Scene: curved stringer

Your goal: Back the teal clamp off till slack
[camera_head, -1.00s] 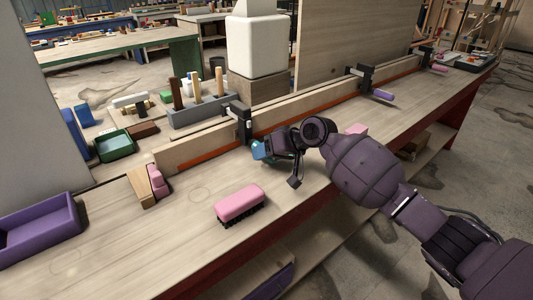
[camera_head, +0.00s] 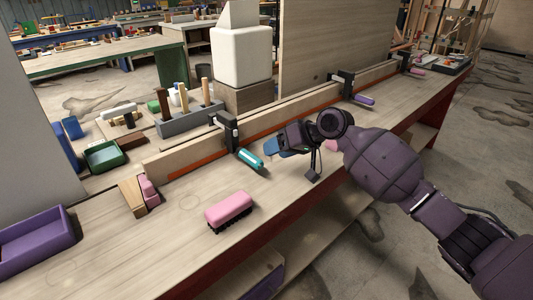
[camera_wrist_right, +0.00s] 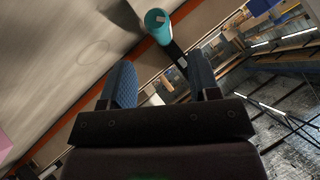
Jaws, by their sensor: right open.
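The teal clamp is a black bar clamp (camera_head: 228,130) on the long board, with a teal cylindrical handle (camera_head: 250,159) pointing out over the bench top. The teal handle also shows end-on in the right wrist view (camera_wrist_right: 158,27). My right gripper (camera_head: 272,148) is just right of the handle, apart from it. In the wrist view, its two blue-padded fingers are spread (camera_wrist_right: 162,78), with nothing between them and the handle beyond their tips. The clamp's jaw contact is too small to judge. My left gripper is not in view.
Two more clamps, with a purple handle (camera_head: 364,99) and a pink handle (camera_head: 417,71), stand farther along the board. A pink brush (camera_head: 229,209) lies in front on the bench. A purple tray (camera_head: 35,243) is at left.

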